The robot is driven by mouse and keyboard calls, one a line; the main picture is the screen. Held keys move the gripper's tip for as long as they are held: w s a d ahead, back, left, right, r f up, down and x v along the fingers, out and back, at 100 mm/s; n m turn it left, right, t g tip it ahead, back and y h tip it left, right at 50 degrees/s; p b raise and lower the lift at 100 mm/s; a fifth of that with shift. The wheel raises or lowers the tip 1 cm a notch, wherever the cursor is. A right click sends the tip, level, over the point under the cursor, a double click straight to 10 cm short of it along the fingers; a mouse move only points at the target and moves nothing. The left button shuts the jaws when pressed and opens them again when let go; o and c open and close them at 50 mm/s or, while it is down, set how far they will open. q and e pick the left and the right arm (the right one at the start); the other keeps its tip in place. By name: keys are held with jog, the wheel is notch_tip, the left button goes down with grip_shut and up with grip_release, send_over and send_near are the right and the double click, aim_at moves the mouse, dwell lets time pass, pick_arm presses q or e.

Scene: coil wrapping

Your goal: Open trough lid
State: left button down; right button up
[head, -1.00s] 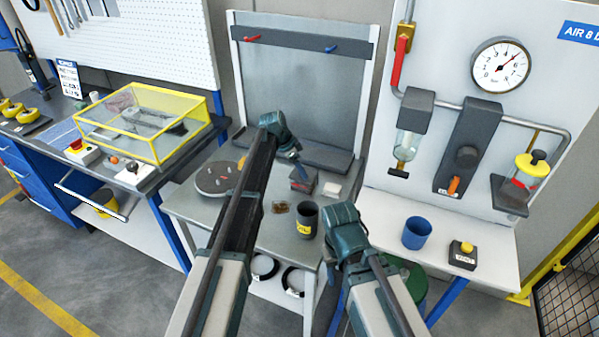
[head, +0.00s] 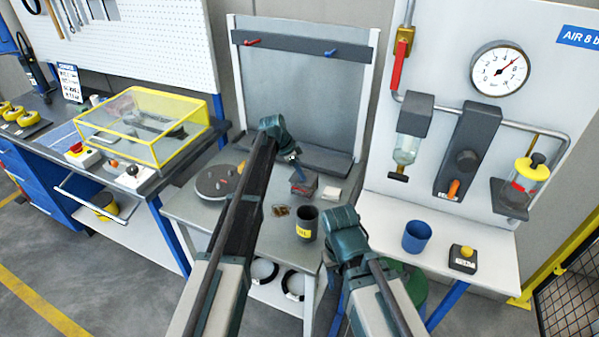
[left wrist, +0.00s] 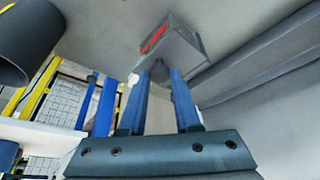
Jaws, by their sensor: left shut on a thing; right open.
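A small dark grey box with a red marking (head: 303,184), which appears to be the trough, stands on the middle table. My left gripper (head: 298,163) is just above it. In the left wrist view, the blue fingers of my left gripper (left wrist: 160,75) are shut on a dark knob (left wrist: 160,70) at the near side of the grey box (left wrist: 168,42). I cannot tell any gap between lid and box. My right gripper (head: 331,262) is low near the table's front right corner, away from the box, its fingers mostly hidden by the arm.
On the middle table (head: 190,205) are a round grey disc (head: 216,181), a dark cup with a yellow label (head: 306,224) and a white block (head: 331,193). A yellow-framed clear cover (head: 145,125) stands left. A blue cup (head: 416,236) stands on the right bench.

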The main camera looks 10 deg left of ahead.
dwell(0.8)
pick_arm(q)
jog(key=shift+w+d+r+g+y+p, duration=0.2)
jog(key=shift+w+r+g+y+p, duration=0.1)
jog(key=shift+w+r+g+p, duration=0.75)
jog(key=shift+w+d+n+g+y+p, duration=0.15)
jog(key=shift+w+n+g+y+p, duration=0.2)
jog(key=shift+g, duration=0.5)
jog(key=shift+w+d+r+g+y, duration=0.1)
jog(key=shift+g+y, duration=0.15)
jog(key=shift+g, duration=0.45)
jog(key=c, duration=0.6)
grip_release()
jog(key=shift+r, duration=0.1)
